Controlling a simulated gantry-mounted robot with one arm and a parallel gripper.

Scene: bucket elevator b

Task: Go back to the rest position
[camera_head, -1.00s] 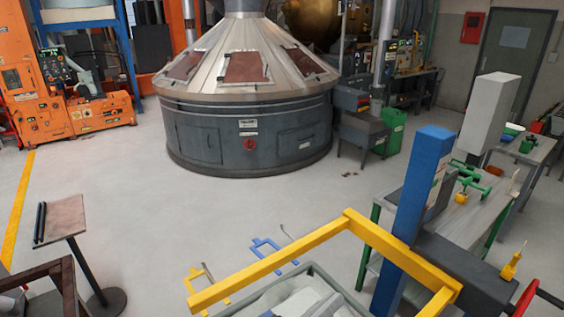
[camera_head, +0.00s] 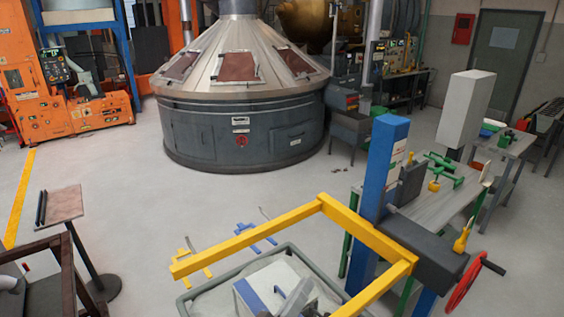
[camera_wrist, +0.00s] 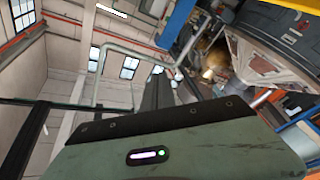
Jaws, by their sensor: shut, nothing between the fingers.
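My gripper (camera_wrist: 158,88) shows in the wrist view as two dark fingers close together beyond a grey-green housing (camera_wrist: 165,152) with a small lit indicator. They point up and away toward the walls and windows, and nothing shows between them. In the head view I cannot clearly make out the gripper. A grey and blue part (camera_head: 285,298) at the bottom edge is cut off, and I cannot tell what it is.
A yellow frame (camera_head: 250,238) and a blue post (camera_head: 378,190) with a red handwheel (camera_head: 476,283) stand in front. A grey work table (camera_head: 443,205) is at the right, a small stand (camera_head: 62,205) at the left. A large round machine (camera_head: 240,130) stands behind open floor.

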